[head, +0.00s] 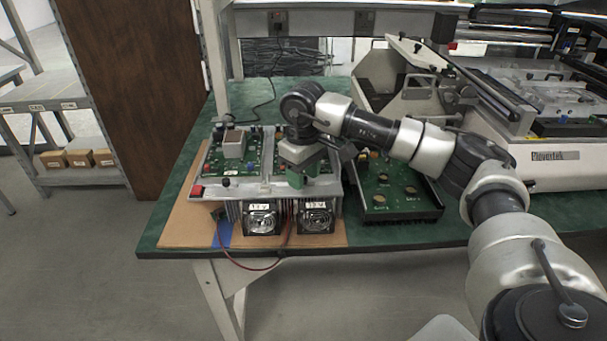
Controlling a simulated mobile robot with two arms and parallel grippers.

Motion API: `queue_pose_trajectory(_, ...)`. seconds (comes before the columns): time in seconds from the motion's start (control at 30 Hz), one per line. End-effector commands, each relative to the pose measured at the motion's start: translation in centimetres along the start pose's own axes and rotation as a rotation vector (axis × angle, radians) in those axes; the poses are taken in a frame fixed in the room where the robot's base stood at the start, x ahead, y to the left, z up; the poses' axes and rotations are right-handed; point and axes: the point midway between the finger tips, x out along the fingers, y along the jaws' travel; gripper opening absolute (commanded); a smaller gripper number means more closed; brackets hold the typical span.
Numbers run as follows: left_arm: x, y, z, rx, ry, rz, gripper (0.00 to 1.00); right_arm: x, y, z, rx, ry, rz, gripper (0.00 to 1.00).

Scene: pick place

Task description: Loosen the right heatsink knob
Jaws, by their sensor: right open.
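The heatsink unit (323,208) sits at the table's left front, with two fans in its front face and green circuit boards on top. A small dark knob (226,182) shows on its front left. The right heatsink knob cannot be made out; my right gripper covers that part of the unit. My right gripper (296,180) points down over the right half of the unit, close above its front edge. It is open, and no object shows held in it. My left gripper is out of view.
A second green board in a black tray (395,196) stands just right of the unit. A large white machine (545,150) fills the table's right side. A red cable (245,268) hangs over the front edge.

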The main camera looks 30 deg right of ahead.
Motion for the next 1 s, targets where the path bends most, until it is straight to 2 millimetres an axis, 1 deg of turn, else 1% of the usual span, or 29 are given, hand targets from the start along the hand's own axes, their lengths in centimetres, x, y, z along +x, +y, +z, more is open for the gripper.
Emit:
queue_pose_trajectory(0.17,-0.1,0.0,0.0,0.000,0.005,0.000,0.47,-2.7,0.0,-0.1,0.000,0.006,-0.001,0.44)
queue_pose_trajectory(0.23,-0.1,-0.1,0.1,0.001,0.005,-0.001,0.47,-4.2,0.0,-0.1,0.000,0.007,0.000,0.44)
queue_pose_trajectory(0.4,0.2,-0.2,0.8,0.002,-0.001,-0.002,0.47,-7.6,0.0,-0.1,0.000,0.004,0.000,0.44)
queue_pose_trajectory(0.5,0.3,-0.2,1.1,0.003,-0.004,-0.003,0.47,-9.1,0.0,-0.1,0.000,0.003,0.000,0.44)
queue_pose_trajectory(0.6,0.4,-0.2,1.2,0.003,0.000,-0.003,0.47,-10.0,0.0,0.0,0.000,0.001,-0.001,0.44)
queue_pose_trajectory(0.7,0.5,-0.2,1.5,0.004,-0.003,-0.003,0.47,-10.5,0.0,0.0,0.000,0.000,-0.001,0.44)
queue_pose_trajectory(1.0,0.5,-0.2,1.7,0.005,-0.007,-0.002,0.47,-10.5,0.0,0.0,0.000,-0.001,0.000,0.44)
